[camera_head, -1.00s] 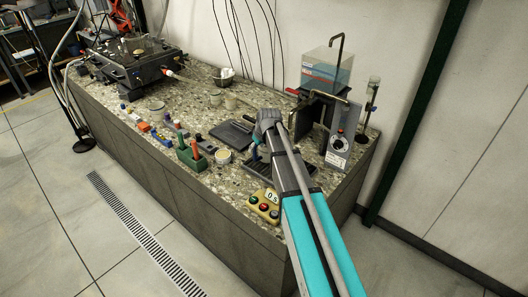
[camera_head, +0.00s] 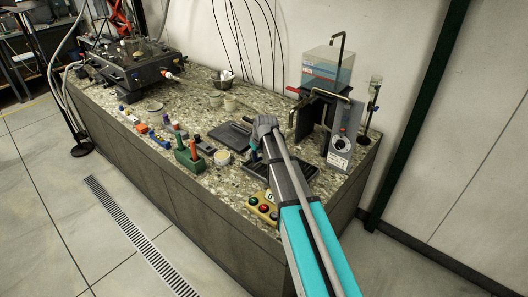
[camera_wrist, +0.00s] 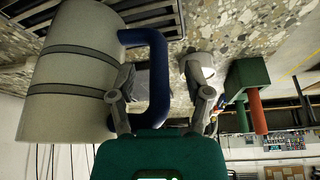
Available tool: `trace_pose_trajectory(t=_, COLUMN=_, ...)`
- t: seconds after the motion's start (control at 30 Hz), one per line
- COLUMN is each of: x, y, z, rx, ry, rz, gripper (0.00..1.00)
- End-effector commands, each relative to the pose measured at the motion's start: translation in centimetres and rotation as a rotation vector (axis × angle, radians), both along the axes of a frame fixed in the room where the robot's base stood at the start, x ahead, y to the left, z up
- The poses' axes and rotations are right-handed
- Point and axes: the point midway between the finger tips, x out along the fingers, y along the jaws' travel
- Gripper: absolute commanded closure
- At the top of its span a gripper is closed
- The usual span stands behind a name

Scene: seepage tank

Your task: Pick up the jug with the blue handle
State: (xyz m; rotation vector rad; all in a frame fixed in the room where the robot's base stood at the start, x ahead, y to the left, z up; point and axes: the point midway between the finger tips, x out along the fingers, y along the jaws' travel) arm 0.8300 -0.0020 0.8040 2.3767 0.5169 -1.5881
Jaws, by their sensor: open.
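The jug is a pale grey cylinder (camera_wrist: 72,75) with dark bands and a blue handle (camera_wrist: 158,80), at the left of the wrist view. My gripper (camera_wrist: 163,72) is open, its two fingers on either side of the handle. The left finger is in the gap between handle and jug body; the right finger is on the handle's outer side. Whether either finger touches the handle is unclear. In the head view, my arm largely hides the jug and the gripper.
A green rack with upright handles (camera_head: 190,155) stands left of my arm; it also shows in the wrist view (camera_wrist: 248,78). A dark flat plate (camera_head: 229,136) lies nearby. A clear tank apparatus (camera_head: 326,68) stands at the back right. A button box (camera_head: 262,207) is at the front edge.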

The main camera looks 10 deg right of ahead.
Motion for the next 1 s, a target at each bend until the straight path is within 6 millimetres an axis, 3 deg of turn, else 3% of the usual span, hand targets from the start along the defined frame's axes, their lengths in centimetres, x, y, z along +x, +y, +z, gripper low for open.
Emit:
trace_pose_trajectory(t=0.27, x=-0.01, y=-0.01, z=0.01, rx=0.0, ry=0.0, rz=0.0, gripper=0.36)
trace_pose_trajectory(t=0.6, x=-0.01, y=-0.04, z=0.0, rx=0.0, ry=0.0, rz=0.0, gripper=0.97)
trace_pose_trajectory(t=0.63, x=-0.01, y=-0.04, z=0.0, rx=0.0, ry=0.0, rz=0.0, gripper=1.0)
trace_pose_trajectory(t=1.0, x=0.0, y=-0.07, z=0.01, rx=0.0, ry=0.0, rz=0.0, gripper=1.0)
